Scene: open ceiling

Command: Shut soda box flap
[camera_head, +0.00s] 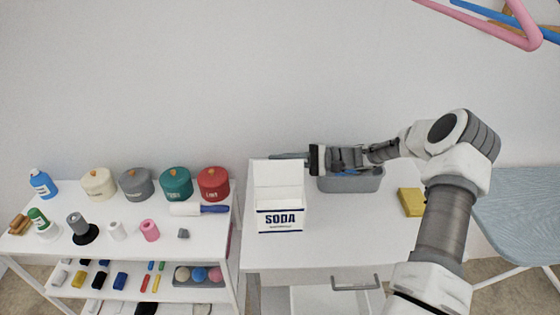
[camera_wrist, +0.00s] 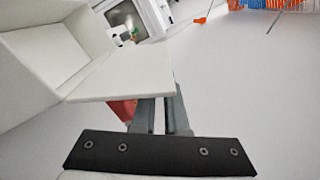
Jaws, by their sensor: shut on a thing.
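The white soda box (camera_head: 280,218) stands on the white table with its printed front toward the head camera. Its flap (camera_head: 279,173) is raised at the back, roughly upright. My gripper (camera_head: 285,156) reaches in from the right at the flap's top edge and is shut on it. In the wrist view the flap (camera_wrist: 125,73) stretches across the upper left and covers the ends of my gripper's two close-set fingers (camera_wrist: 160,105). The open white inside of the box (camera_wrist: 45,55) shows at the left. The exact contact is hidden by the flap.
A grey bin (camera_head: 352,184) with tools sits right of the box under my wrist. A yellow sponge (camera_head: 411,202) lies further right. A shelf unit (camera_head: 140,245) with canisters and bottles stands left across a narrow gap. The table front beside the box is clear.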

